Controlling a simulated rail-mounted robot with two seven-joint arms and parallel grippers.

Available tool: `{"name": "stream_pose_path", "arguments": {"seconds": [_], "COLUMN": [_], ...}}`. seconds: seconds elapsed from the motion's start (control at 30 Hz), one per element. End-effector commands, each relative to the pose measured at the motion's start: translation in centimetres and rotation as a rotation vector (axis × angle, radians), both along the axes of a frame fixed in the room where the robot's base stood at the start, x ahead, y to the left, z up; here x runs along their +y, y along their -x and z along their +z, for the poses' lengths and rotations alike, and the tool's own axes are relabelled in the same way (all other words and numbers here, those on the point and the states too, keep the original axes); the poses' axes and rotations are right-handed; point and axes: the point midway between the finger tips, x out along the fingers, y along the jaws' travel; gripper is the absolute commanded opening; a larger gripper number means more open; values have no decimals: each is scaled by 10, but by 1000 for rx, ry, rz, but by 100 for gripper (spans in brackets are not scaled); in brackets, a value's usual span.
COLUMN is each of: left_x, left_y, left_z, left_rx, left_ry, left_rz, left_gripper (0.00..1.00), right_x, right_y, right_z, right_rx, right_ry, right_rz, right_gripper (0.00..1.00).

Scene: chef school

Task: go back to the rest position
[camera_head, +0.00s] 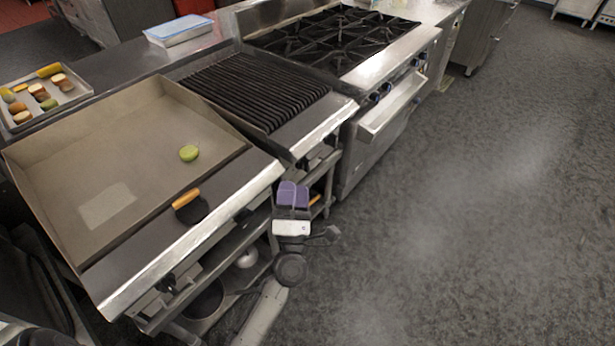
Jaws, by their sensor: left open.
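My left gripper (293,193) is in front of the cooking line, near the front edges of the griddle and the grill. Its arm rises from the bottom of the picture, and the gripper has a purple part and a white band. It is open, and I see nothing held in it. My right gripper is not in view.
The griddle (140,131) holds a green round item (189,153). A wooden-handled tool (188,204) lies at its front. A food tray (43,94), char grill (254,90), stove (335,46) and blue-lidded container (179,30) stand behind. Floor (470,220) at right is clear.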

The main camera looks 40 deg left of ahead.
Motion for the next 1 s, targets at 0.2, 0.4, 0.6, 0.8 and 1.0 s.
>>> {"name": "stream_pose_path", "arguments": {"seconds": [0.2, 0.4, 0.6, 0.8, 1.0], "left_x": [0, -8, -55, -108, -140], "left_y": [0, -8, -36, -41, -22], "left_z": [0, -3, -19, -40, -68], "left_rx": [0, 73, 315, 571, 838], "left_ry": [0, -73, -360, -767, -1172], "left_rz": [0, -18, -211, -408, -573], "left_gripper": [69, 69, 69, 69, 69], "right_x": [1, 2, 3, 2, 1], "right_y": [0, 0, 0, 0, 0], "right_z": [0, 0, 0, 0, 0], "right_rx": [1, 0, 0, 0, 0], "right_ry": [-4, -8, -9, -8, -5], "right_rz": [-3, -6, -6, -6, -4], "right_gripper": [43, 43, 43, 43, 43]}}
